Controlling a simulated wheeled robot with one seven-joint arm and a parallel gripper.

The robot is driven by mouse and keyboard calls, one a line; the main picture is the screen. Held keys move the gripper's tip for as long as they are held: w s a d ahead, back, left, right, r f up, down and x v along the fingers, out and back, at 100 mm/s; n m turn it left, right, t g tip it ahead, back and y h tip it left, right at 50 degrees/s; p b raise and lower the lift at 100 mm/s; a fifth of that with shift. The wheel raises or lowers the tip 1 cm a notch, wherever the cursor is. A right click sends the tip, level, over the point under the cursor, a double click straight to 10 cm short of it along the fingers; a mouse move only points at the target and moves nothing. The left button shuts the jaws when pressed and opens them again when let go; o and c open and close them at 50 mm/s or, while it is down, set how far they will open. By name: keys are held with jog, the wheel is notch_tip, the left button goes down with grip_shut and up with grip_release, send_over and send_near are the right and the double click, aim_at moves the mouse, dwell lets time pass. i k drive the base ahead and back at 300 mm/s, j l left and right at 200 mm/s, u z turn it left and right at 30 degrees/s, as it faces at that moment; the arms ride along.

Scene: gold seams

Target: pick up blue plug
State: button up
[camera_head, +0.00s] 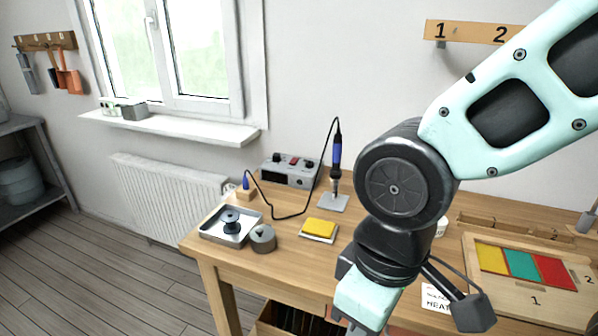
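The blue plug (246,180) stands upright in a small wooden block (246,193) near the back left edge of the workbench. A black cable (275,213) runs from it across the bench and up to the blue-handled iron (337,152), which stands upright on a grey plate. My gripper (418,308) is at the lower right, above the front of the bench and well apart from the plug. Its fingers look spread, with the bench showing between them and nothing held. Part of it is hidden by my wrist.
A grey control box (291,171) stands behind the plug. A metal tray (214,235) with a dark spool (231,223), a grey round tin (263,239) and a yellow sponge (320,228) lie in front. A wooden board (516,300) with coloured tiles is at right.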

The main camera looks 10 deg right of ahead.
aim_at(245, 182)
jog(key=i+j, duration=0.2)
jog(key=i+j+z, duration=0.1)
jog(key=j, duration=0.3)
jog(key=i+j+z, duration=0.1)
jog(key=i+j, duration=0.4)
jog(key=j, duration=0.15)
jog(key=i+j+z, duration=0.1)
jog(key=j, duration=0.25)
jog(key=i+j, duration=0.25)
jog(key=i+j+z, duration=0.1)
jog(key=j, duration=0.35)
